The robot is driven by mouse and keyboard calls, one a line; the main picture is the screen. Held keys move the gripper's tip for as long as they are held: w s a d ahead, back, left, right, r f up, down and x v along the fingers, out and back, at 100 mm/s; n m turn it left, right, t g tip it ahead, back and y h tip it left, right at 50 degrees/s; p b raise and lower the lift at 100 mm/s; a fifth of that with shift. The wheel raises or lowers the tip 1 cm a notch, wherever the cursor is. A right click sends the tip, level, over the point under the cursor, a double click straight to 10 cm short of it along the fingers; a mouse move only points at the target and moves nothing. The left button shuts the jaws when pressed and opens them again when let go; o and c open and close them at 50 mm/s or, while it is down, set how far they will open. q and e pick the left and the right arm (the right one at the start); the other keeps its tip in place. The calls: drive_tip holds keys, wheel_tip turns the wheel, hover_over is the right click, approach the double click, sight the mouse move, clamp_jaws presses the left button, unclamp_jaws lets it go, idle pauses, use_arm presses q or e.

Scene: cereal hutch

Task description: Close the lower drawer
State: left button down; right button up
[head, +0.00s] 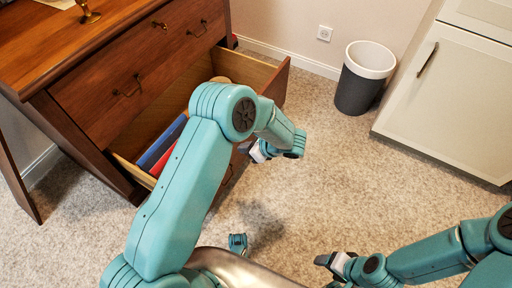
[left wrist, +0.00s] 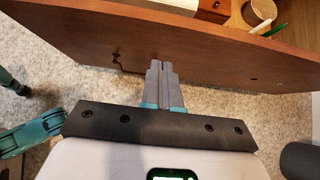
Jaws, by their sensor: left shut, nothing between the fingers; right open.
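The lower drawer (head: 277,85) of the brown wooden dresser (head: 100,75) is pulled well out, and my left arm covers much of it. A blue thing (head: 160,145) and a red thing (head: 166,166) lie inside. My left gripper (head: 257,153) is shut and empty in front of the drawer's outer face. In the left wrist view its fingers (left wrist: 162,75) point at the drawer front (left wrist: 200,55), right of a dark handle (left wrist: 117,60). I cannot tell whether they touch the panel. My right gripper (head: 325,262) is open, low over the carpet and away from the dresser.
A grey bin with a white rim (head: 360,80) stands by the back wall. A white cabinet (head: 450,90) is at the right. The carpet (head: 345,165) between the dresser and cabinet is clear.

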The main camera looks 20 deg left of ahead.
use_arm(q)
drive_tip(key=shift+w+a+f+b, duration=0.1)
drive_tip(key=shift+a+f+b, duration=0.2)
drive_tip(key=shift+a, duration=0.65)
drive_tip(key=shift+w+a+f+b, duration=0.15)
drive_tip(key=shift+a+f, duration=0.1)
drive_tip(key=shift+a, duration=0.7)
drive_tip(key=shift+a+f+b, duration=0.25)
drive_tip(key=shift+a+f, duration=0.05)
drive_tip(key=shift+a, duration=0.65)
use_arm(e)
drive_tip(key=shift+d+f, duration=0.1)
drive_tip(key=shift+f, duration=0.75)
